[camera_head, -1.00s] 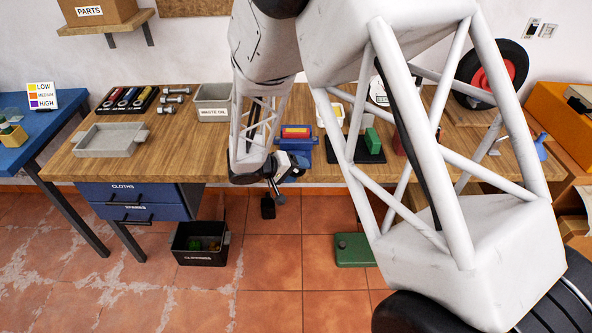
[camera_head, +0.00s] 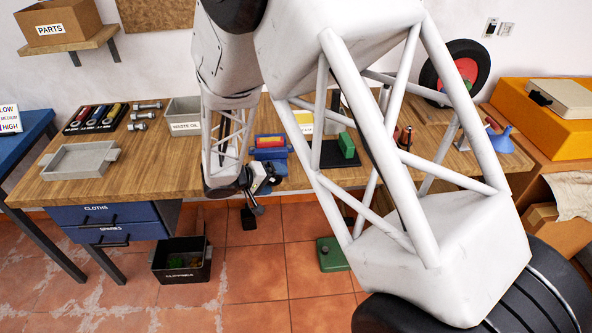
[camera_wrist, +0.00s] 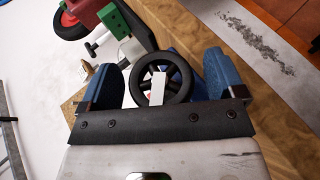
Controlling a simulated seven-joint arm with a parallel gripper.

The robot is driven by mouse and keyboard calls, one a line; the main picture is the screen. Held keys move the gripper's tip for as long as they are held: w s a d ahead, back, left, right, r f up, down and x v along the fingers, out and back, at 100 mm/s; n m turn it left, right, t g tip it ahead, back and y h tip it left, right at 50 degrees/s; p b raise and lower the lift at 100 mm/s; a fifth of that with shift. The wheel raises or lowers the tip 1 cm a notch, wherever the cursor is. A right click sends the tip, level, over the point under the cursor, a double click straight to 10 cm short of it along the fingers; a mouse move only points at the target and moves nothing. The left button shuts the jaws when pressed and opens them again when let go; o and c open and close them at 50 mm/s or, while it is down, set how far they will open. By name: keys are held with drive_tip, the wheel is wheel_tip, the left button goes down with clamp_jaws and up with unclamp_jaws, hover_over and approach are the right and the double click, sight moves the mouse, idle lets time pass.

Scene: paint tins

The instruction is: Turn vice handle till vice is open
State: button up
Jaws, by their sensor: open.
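The blue vice (camera_head: 270,152) stands at the front edge of the wooden workbench, with a red and yellow piece at its top. In the wrist view a black spoked wheel (camera_wrist: 178,72), which looks like the vice handle, lies between the two blue finger pads of my gripper (camera_wrist: 163,80). A pale bar (camera_wrist: 157,88) crosses the wheel's front. My gripper is open, with gaps seen beside the wheel; I cannot tell whether either pad touches it. In the head view my gripper (camera_head: 262,182) is in front of the vice and partly hidden by my arm. The jaw gap is unclear.
A green block (camera_head: 346,145) stands on a black plate right of the vice. A waste oil bin (camera_head: 184,117) and a grey tray (camera_head: 80,161) stand to the left. A black bin (camera_head: 181,262) and a green box (camera_head: 331,254) are on the floor.

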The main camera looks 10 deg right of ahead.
drive_tip(key=shift+r+y, duration=0.1)
drive_tip(key=shift+y, duration=0.3)
drive_tip(key=shift+m+g+y, duration=0.3)
drive_tip(key=shift+m+y, duration=0.3)
drive_tip(key=shift+y, duration=1.2)
drive_tip(key=shift+m+y, duration=0.5)
drive_tip(key=shift+y, duration=1.7)
drive_tip(key=v, duration=0.8)
drive_tip(key=s+d+r+m+g, duration=0.1)
drive_tip(key=s+d+r, duration=1.3)
drive_tip(key=d, duration=0.1)
drive_tip(key=shift+d+r+g, duration=0.15)
drive_tip(key=shift+d+g, duration=0.1)
drive_tip(key=shift+g, duration=0.05)
drive_tip(key=shift+s, duration=0.1)
